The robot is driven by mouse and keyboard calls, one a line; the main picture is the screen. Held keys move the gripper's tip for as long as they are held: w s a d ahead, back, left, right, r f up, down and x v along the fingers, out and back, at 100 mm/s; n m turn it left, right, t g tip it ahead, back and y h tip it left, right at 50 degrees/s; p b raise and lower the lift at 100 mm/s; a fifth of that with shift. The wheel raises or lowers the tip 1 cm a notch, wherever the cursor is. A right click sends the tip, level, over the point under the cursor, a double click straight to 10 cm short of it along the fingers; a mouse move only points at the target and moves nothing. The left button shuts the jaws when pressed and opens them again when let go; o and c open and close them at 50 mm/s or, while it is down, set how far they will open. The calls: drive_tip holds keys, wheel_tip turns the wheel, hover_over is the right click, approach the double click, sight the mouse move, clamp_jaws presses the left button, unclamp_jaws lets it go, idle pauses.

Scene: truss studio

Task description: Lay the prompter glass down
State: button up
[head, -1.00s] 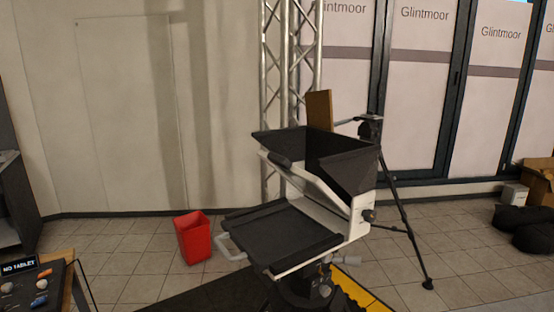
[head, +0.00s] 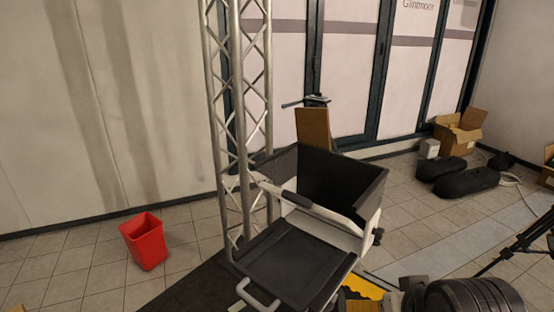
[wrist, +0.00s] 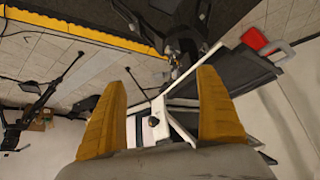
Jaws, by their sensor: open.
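The prompter stands in the middle of the head view, with a black hood (head: 345,185) open towards me above a flat black tray (head: 285,262). A white frame bar (head: 315,212) with a dark grip runs slanting between hood and tray. A light handle loop (head: 262,300) sticks out at the tray's front. The glass itself cannot be made out. In the wrist view my gripper (wrist: 164,80) has its two yellow fingers wide apart, with nothing held. The white prompter frame (wrist: 182,128) and a dark knob (wrist: 154,122) show between and beyond the fingers. Contact is not visible.
A red bin (head: 144,242) stands on the floor at left; it also shows in the wrist view (wrist: 256,40). A truss tower (head: 243,120) rises behind the prompter. Black bags (head: 465,183) and an open carton (head: 459,130) lie at right.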

wheel_tip(320, 180, up, 13)
drive_tip(key=w+a+p, duration=0.2)
drive_tip(key=p, duration=0.7)
wheel_tip(320, 180, up, 9)
drive_tip(key=m+g+h+p, duration=0.3)
drive_tip(key=m+p, duration=0.2)
drive_tip(key=m, duration=0.3)
hover_over(295, 194)
drive_tip(key=s+a, duration=0.2)
drive_tip(key=s, duration=0.1)
drive_tip(key=shift+g, duration=0.3)
drive_tip(key=x, duration=1)
drive_tip(key=shift+w+a+p, duration=0.15)
drive_tip(key=shift+w+p, duration=0.05)
drive_tip(key=shift+p, duration=0.15)
drive_tip(key=c, duration=1.4)
drive_tip(key=shift+c, duration=0.2)
